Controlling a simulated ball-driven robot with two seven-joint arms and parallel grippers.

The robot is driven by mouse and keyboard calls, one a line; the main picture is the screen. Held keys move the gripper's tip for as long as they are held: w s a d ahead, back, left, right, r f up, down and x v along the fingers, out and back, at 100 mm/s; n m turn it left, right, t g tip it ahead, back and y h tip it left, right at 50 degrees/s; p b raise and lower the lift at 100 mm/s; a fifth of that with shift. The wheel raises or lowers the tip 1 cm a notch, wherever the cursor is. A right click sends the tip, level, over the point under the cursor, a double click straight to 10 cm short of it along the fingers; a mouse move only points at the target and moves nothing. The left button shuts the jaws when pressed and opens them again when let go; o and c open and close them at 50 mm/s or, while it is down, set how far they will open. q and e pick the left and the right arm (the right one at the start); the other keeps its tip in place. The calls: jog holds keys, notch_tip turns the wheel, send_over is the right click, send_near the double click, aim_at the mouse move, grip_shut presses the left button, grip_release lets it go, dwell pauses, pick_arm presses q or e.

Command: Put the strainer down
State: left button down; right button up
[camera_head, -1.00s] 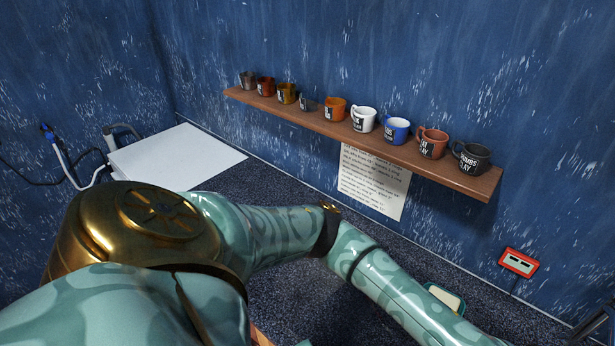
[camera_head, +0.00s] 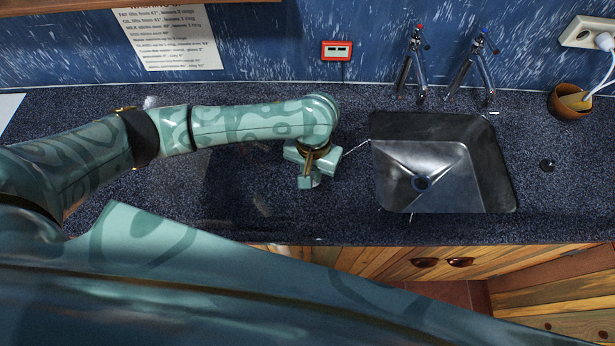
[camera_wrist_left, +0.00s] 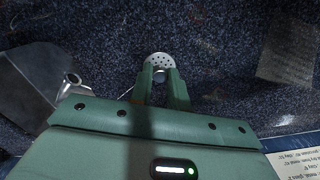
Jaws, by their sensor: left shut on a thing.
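The strainer (camera_wrist_left: 159,60) is a small, pale metal disc with several holes, seen in the left wrist view at the fingertips. My left gripper (camera_wrist_left: 160,74) is shut on it. In the head view my left gripper (camera_head: 312,168) points down over the dark speckled counter, just left of the sink. The strainer cannot be made out there, hidden by the gripper. I cannot tell whether the strainer touches the counter. My right gripper is in neither current view.
The metal sink (camera_head: 420,175) with a round drain lies right of the gripper, with two taps (camera_head: 412,65) behind it. A brown bowl (camera_head: 570,102) stands at the far right.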

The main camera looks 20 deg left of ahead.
pick_arm(q)
jog(key=shift+w+a+f+b, duration=0.2)
jog(key=shift+w+a+f, duration=0.1)
jog(key=shift+f, duration=0.2)
jog(key=shift+w+a+f+b, duration=0.2)
jog(key=shift+w+a+f, duration=0.1)
jog(key=shift+f, duration=0.2)
notch_tip(320, 180, down, 4)
jog(key=shift+w+a+r+b, duration=0.1)
jog(key=shift+w+r+b, duration=0.1)
jog(key=shift+b, duration=0.85)
jog(key=shift+r, duration=0.15)
jog(key=c, duration=1.4)
grip_release()
jog(key=shift+o, duration=0.3)
notch_tip(320, 180, up, 11)
jog(key=p, duration=0.5)
jog(key=shift+r+p, duration=0.2)
jog(key=shift+p, duration=0.15)
jog(key=shift+r, duration=0.35)
